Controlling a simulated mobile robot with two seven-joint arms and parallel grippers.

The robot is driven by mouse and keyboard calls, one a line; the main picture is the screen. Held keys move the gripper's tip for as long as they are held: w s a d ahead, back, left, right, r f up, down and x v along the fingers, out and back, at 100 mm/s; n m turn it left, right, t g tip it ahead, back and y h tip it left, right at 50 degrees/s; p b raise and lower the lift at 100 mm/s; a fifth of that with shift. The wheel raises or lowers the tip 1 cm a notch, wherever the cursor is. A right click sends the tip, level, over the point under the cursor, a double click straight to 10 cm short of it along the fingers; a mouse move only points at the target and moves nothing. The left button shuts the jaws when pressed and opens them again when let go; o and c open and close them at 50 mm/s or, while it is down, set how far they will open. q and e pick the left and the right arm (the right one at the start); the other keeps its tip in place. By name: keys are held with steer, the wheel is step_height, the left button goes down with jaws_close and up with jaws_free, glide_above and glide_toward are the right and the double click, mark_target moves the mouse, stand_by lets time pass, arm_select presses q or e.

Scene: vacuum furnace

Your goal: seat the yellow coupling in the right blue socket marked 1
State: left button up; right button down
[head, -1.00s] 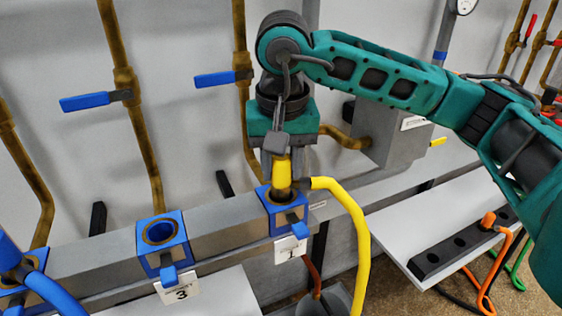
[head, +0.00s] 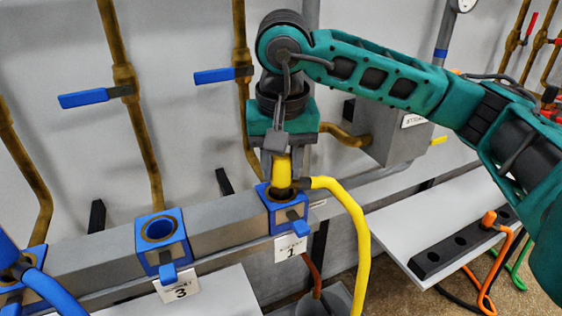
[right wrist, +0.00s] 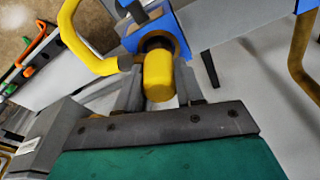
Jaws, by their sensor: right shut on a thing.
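The yellow coupling (head: 282,172) stands upright at the right blue socket (head: 283,214), above the tag marked 1 (head: 290,249). Its lower end is inside the socket's opening; how deep it sits I cannot tell. A yellow hose leaves its side and bends down to the right. My right gripper (head: 281,160) is above the socket, pointing down, shut on the coupling. In the right wrist view the yellow coupling (right wrist: 158,76) is between the fingers, with the blue socket (right wrist: 155,35) just beyond. My left gripper is not in view.
An empty blue socket (head: 160,231) with tag 3 (head: 177,290) is to the left on the grey rail. Another blue socket at the far left has a blue coupling and hose (head: 45,288). A white shelf (head: 395,235) with a black holder (head: 440,258) is at the right.

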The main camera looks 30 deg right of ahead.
steer(key=c, duration=0.8)
jaws_free()
steer(key=shift+o, duration=0.7)
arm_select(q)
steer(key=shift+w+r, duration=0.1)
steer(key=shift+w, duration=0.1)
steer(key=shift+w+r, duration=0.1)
arm_select(e)
steer(key=shift+f, duration=0.1)
steer(key=r, duration=0.4)
steer(key=shift+s+a+r+p, duration=0.15)
steer(key=shift+s+r+p, duration=0.15)
steer(key=shift+p, duration=0.1)
steer(key=r, duration=0.2)
steer(key=r+p, duration=0.1)
steer(key=r, duration=0.1)
steer(key=s+r, duration=0.1)
steer(key=r, duration=0.2)
steer(key=shift+a, duration=0.2)
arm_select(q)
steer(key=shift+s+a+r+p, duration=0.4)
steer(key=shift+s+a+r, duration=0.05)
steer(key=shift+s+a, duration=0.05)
arm_select(e)
steer(key=shift+s+r, duration=0.1)
steer(key=shift+r, duration=0.55)
